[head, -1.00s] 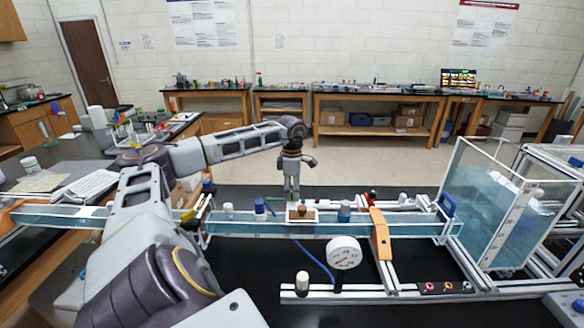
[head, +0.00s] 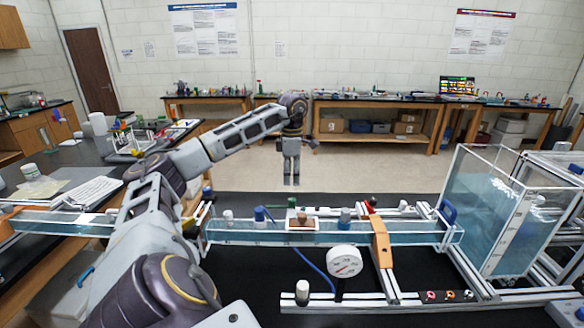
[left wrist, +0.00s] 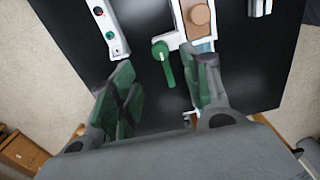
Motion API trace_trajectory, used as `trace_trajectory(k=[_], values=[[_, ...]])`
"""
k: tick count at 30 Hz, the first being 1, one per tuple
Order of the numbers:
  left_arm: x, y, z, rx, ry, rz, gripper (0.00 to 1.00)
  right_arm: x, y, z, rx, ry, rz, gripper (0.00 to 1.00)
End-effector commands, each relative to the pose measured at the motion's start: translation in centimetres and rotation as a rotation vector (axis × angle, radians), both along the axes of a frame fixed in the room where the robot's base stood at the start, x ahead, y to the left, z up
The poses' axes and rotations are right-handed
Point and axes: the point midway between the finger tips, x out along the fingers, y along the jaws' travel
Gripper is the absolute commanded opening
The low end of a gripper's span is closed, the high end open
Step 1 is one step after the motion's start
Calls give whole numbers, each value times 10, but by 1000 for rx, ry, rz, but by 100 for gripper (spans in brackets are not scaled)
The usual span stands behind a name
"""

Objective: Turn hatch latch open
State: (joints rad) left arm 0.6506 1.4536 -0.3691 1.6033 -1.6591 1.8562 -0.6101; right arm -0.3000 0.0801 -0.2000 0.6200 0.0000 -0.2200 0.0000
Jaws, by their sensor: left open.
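The hatch (head: 301,224) is a small white-framed opening with a brown knob on top of the clear water channel. The brown knob shows in the left wrist view (left wrist: 199,15). The green latch lever (left wrist: 167,70) has a round end beside the white hatch frame, and its arm points down and slightly right in that view, away from the frame. In the head view a small green part of the latch (head: 291,202) shows behind the hatch. My left gripper (head: 291,183) is open and empty above the latch, fingers pointing down. The lever appears between its fingers in the left wrist view.
A pressure gauge (head: 344,261) stands before the channel (head: 245,231). An orange bracket (head: 380,240) straddles the channel right of the hatch. A clear water tank (head: 487,215) stands at the right. A white strip with buttons (left wrist: 107,28) lies near the latch.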

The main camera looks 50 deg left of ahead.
Motion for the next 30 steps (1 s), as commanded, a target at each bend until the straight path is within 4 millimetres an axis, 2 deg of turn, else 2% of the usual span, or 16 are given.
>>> trace_trajectory(k=[6,12,30], values=[[1,0,18,-2,-2,-1,48,0,0,0,0,0,0,35],[0,0,26,0,-1,0,48,0,0,0,0,0,0,35],[0,0,27,0,0,0,48,0,0,0,0,0,0,35]])
